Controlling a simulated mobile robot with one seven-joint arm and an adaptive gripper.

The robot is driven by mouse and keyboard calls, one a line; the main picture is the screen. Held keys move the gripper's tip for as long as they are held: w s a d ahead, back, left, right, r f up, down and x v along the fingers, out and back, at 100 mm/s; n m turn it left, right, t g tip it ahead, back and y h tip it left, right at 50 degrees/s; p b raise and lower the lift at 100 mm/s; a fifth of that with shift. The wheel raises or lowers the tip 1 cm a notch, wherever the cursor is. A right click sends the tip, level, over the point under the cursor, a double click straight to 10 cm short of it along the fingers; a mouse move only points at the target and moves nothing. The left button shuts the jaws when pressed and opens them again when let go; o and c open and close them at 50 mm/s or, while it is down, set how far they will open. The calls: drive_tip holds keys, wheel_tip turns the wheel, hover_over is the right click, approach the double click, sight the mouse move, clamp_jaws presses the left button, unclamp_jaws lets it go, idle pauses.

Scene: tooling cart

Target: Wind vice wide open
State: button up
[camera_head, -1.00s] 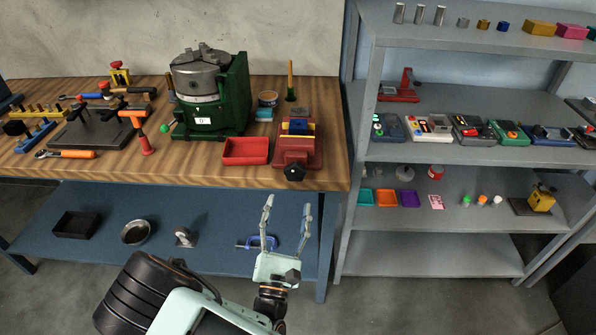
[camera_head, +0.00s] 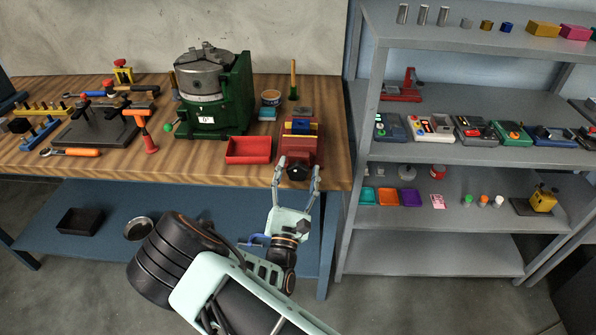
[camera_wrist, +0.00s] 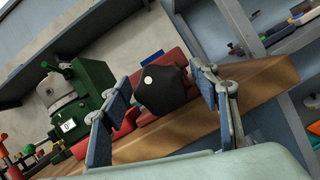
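The vice (camera_head: 301,149) is a red block at the front edge of the wooden bench. Blue and yellow pieces (camera_head: 300,127) sit at its jaws. Its dark knob (camera_head: 297,172) faces the front; it also shows large in the wrist view (camera_wrist: 162,88), with a white dot on its face. My gripper (camera_head: 298,164) is open, its two fingers on either side of the knob. In the wrist view my gripper (camera_wrist: 165,92) has one blue-padded finger left of the knob and one right. A gap shows on the right; contact on the left cannot be told.
A red tray (camera_head: 248,150) lies just left of the vice. A green machine with a grey chuck (camera_head: 205,80) stands behind the tray. A grey shelf unit (camera_head: 353,190) rises close on the right. A blue lower shelf lies under the bench.

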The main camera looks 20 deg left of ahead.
drive_tip(key=c, duration=1.1)
drive_tip(key=shift+c, duration=0.2)
drive_tip(key=shift+n, duration=0.3)
drive_tip(key=n+y+p, duration=0.1)
drive_tip(key=n, duration=0.1)
drive_tip(key=n+y+p, duration=0.1)
drive_tip(key=n, duration=0.2)
drive_tip(key=shift+r+y, duration=0.15)
drive_tip(key=shift+y, duration=0.15)
drive_tip(key=n+y+p, duration=0.1)
drive_tip(key=n, duration=0.1)
drive_tip(key=n+g+y+p, duration=0.1)
drive_tip(key=n+y, duration=0.1)
drive_tip(key=n, duration=0.1)
drive_tip(key=shift+a+p, duration=0.1)
drive_tip(key=shift+p, duration=0.3)
drive_tip(key=n+g+y+p, duration=0.1)
drive_tip(key=n+p, duration=0.1)
drive_tip(key=n, duration=0.1)
drive_tip(key=n+g+y+p, duration=0.1)
drive_tip(key=n+p, duration=0.1)
drive_tip(key=n, duration=0.2)
drive_tip(key=shift+a+g, duration=0.1)
drive_tip(key=shift+g, duration=0.2)
drive_tip(key=shift+n+g+y+p, duration=0.3)
drive_tip(key=shift+n+g+p, duration=0.4)
drive_tip(key=shift+n+p, duration=0.95)
drive_tip(key=shift+n+b, duration=0.35)
drive_tip(key=shift+n, duration=0.1)
